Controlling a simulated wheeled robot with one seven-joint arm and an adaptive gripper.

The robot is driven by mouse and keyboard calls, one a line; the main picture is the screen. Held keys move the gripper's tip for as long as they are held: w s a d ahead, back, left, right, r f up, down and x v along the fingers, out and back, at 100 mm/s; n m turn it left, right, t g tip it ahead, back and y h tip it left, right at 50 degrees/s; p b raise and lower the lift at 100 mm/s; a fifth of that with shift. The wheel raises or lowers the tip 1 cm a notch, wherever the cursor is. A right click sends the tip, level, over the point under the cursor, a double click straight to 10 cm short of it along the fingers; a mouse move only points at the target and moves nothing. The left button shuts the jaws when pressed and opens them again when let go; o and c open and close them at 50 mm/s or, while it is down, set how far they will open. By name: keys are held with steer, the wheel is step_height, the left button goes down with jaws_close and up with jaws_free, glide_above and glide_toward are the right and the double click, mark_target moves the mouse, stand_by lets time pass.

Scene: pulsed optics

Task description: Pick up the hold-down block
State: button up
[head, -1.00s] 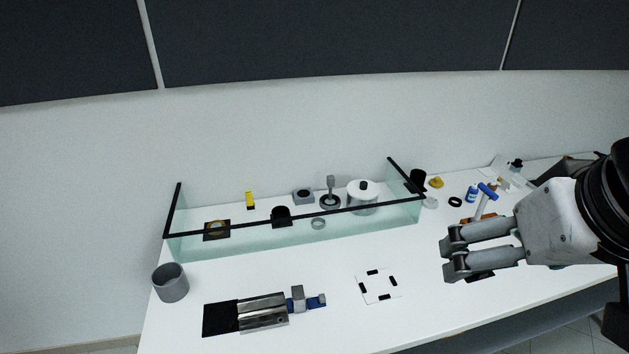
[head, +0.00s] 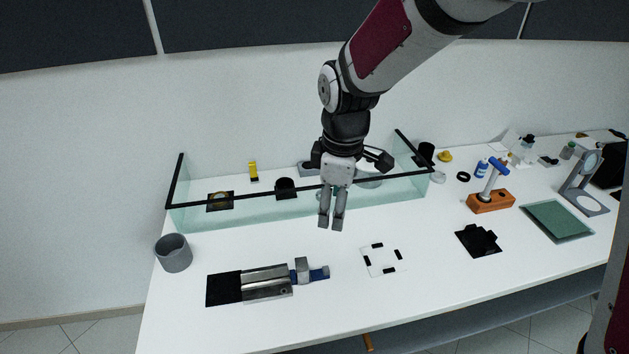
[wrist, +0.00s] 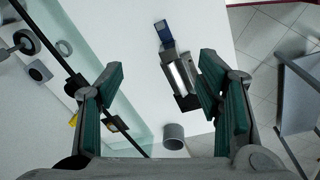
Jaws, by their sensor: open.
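A small light-grey block (head: 301,266) stands upright by the blue end of a metal fixture (head: 266,283) on the white table; it looks like the hold-down block, though no label shows. In the wrist view the block (wrist: 167,54) sits between the blue part and the shiny metal body, seen between my spread fingers but farther off. My gripper (head: 331,224) is open and empty, fingers pointing down, in front of the glass screen. It appears above the table, apart from the block. The gripper also shows in the wrist view (wrist: 160,70).
A black-edged glass screen (head: 290,206) encloses several small parts at the back. A grey cup (head: 173,253) stands at the left edge. A white plate with black marks (head: 383,259) lies right of the fixture. An orange-based tool (head: 491,202) and green mat (head: 556,222) are farther right.

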mark_target(301, 263)
steer(key=a+f+n, duration=0.1)
steer(key=a+f, duration=0.1)
steer(key=f, duration=0.4)
steer(key=a+f+n, duration=0.2)
steer(key=f, duration=0.4)
steer(key=w+a+f+n+g+p, duration=0.1)
steer(key=a+f, duration=0.1)
steer(key=f, duration=0.4)
steer(key=shift+w+a+f+n, duration=0.1)
steer(key=shift+a+n, duration=0.2)
steer(key=shift+a, duration=0.05)
steer(key=shift+a+f+p, duration=0.15)
steer(key=shift+f+p, duration=0.55)
steer(key=shift+f, duration=2.35)
jaws_close()
